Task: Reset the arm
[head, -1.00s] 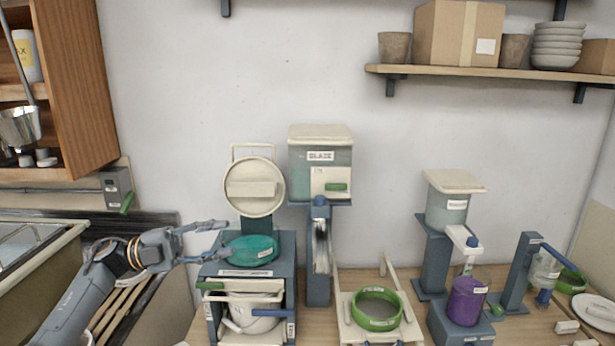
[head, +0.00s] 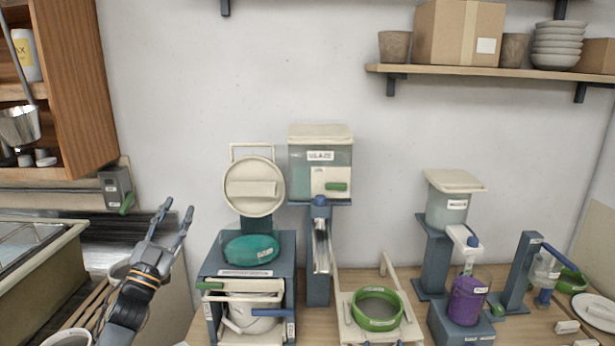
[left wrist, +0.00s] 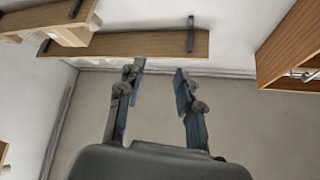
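My left gripper (head: 175,214) is at the lower left in the head view, fingers pointing up, apart and empty. It stands left of the blue-grey stand (head: 212,268) with the teal lump (head: 251,249) on top and touches nothing. My right gripper is in neither view.
A wooden cabinet (head: 85,85) hangs above left of my gripper. Bare wall is open above the gripper.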

